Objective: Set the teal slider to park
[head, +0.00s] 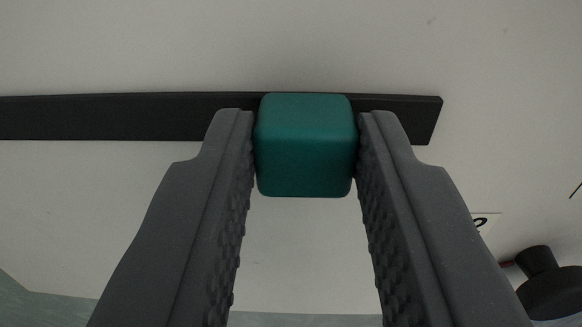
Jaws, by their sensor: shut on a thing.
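The teal slider (305,147) is a rounded block on a dark horizontal rail (110,117) fixed to a pale panel. It sits toward the rail's right end, with a short piece of rail showing to its right. My gripper (306,125) is shut on the slider, one finger against its left side and one against its right side. No park label is readable here. The fingers hide parts of the rail and panel on both sides.
A black knob (550,283) sticks out at the lower right, close to my right finger. A small white label (485,222) with a partly hidden dark mark is above it. The pale panel (200,45) above the rail is clear. A grey-green surface shows along the bottom.

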